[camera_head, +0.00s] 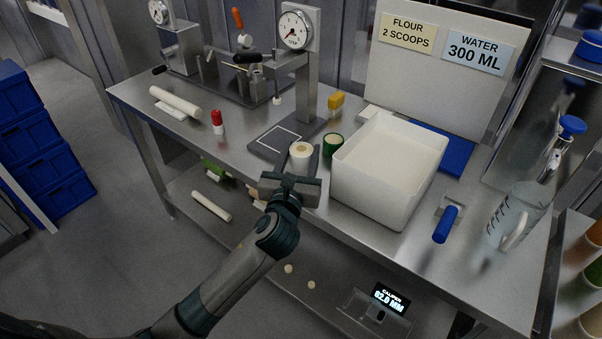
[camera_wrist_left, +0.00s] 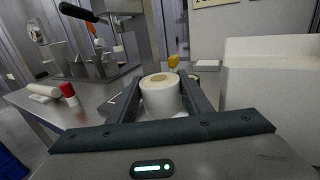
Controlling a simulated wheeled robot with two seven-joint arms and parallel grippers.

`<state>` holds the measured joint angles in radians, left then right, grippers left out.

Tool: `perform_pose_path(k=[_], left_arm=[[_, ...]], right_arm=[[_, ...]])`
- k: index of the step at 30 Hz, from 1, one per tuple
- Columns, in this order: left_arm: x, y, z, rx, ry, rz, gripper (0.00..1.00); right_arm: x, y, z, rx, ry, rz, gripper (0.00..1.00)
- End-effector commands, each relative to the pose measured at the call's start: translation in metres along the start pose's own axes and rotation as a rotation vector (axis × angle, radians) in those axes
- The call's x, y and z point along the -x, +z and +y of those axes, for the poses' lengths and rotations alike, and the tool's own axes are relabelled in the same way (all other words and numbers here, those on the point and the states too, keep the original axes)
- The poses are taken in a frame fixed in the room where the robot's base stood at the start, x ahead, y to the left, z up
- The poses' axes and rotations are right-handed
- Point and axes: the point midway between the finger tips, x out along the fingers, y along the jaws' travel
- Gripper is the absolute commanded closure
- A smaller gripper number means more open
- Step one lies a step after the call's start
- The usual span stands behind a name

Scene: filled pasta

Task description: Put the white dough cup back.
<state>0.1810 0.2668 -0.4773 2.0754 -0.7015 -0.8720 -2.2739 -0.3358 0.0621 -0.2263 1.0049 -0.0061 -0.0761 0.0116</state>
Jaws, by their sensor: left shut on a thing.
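The white dough cup (camera_head: 301,152) is a short white cylinder with a tan top, upright between the fingers of my left gripper (camera_head: 300,160). In the left wrist view the cup (camera_wrist_left: 161,98) sits between the two dark fingers (camera_wrist_left: 160,95), which are shut on it. It is at the table's front edge, just left of the big white bin; whether it touches the table is hidden. A dark plate with a white square outline (camera_head: 281,139) lies just behind it, under the dial gauge stand (camera_head: 306,90). My right gripper is not in view.
A green-sided roll (camera_head: 333,145) stands close right of the cup, beside the white bin (camera_head: 372,198). A jug (camera_head: 518,215) is far right.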

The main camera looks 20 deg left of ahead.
Motion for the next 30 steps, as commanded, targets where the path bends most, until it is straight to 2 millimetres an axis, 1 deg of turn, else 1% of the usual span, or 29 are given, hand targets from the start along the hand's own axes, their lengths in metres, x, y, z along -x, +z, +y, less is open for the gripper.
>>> perform_pose_path(k=[1,4,10,16,19,22,25,30], left_arm=[[0.0,-0.009,0.0,-0.001,0.0,0.002,0.84],[0.0,-0.018,0.0,0.0,0.0,0.0,0.84],[0.0,-0.02,0.0,0.0,0.0,-0.002,0.84],[0.0,-0.022,0.0,0.0,0.0,-0.001,0.84],[0.0,-0.03,0.0,-0.001,0.0,0.0,0.84],[0.0,-0.043,0.0,0.001,0.0,0.001,0.84],[0.0,-0.054,0.0,-0.001,0.0,0.001,0.84],[0.0,-0.058,0.0,0.0,-0.001,-0.002,0.84]], right_arm=[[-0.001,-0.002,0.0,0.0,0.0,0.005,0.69],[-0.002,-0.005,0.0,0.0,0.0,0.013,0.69],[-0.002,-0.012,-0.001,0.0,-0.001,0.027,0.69],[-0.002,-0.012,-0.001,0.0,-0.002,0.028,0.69],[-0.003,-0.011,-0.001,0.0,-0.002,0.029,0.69],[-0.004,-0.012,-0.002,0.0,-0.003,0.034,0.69],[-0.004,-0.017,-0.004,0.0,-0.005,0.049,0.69],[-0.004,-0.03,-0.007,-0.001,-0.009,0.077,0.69]])
